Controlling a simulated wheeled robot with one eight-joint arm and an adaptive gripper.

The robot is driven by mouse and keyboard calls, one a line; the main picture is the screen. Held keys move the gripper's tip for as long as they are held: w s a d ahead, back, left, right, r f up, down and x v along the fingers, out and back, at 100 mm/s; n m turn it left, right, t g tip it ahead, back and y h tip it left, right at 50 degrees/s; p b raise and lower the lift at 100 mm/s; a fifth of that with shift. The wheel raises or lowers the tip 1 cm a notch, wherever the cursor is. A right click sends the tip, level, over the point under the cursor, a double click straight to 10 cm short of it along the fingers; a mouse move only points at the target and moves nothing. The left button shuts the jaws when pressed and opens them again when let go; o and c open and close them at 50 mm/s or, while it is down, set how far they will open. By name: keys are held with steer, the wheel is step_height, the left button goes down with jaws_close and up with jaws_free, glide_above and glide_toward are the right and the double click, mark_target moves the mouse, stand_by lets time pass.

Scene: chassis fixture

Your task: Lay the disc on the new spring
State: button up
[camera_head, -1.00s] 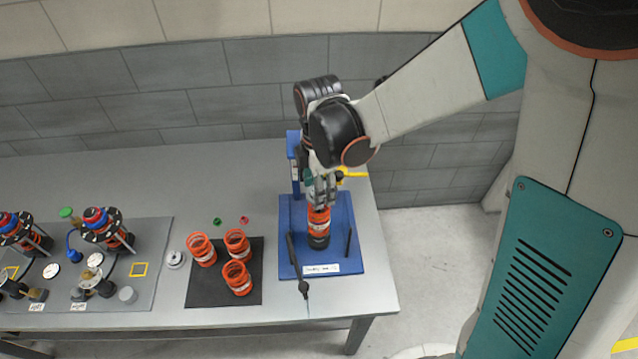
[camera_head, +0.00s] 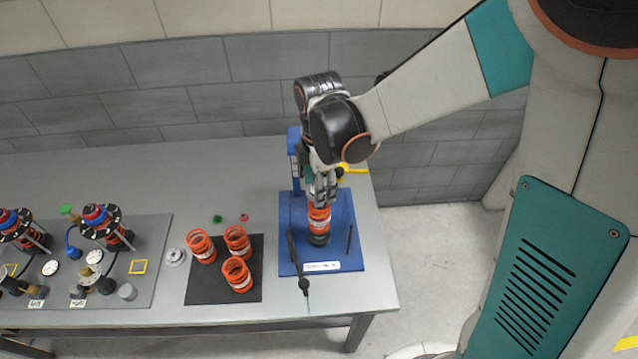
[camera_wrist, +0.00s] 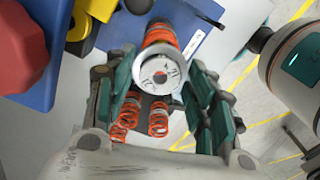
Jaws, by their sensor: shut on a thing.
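The disc (camera_wrist: 158,74) is a pale round plate with dark marks and a small centre hole, seen face-on in the wrist view. My gripper (camera_wrist: 161,70) is shut on it, with a finger on each side. The orange new spring (camera_head: 319,218) stands upright on the blue fixture plate (camera_head: 345,255) in the head view. It also shows beyond the disc in the wrist view (camera_wrist: 162,34). The disc is at the spring's top end; I cannot tell whether they touch. In the head view my gripper (camera_head: 321,198) hides the disc.
Three orange springs (camera_head: 237,275) stand on a black mat (camera_head: 210,290) to the left. A dark rod with a handle (camera_head: 303,286) lies at the fixture's left side. A blue post (camera_head: 294,150) rises behind. Gauges and assemblies stand on a grey board (camera_head: 150,290) at far left.

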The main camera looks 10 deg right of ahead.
steer(key=shift+f+b, duration=1.1)
steer(key=shift+f, duration=0.1)
steer(key=shift+f+b, duration=0.15)
steer(key=shift+b, duration=0.3)
steer(key=shift+f+b, duration=0.3)
steer(key=shift+f, duration=0.05)
steer(key=shift+f+b, duration=0.15)
steer(key=shift+b, duration=0.3)
stand_by(1.1)
steer(key=o, duration=1.2)
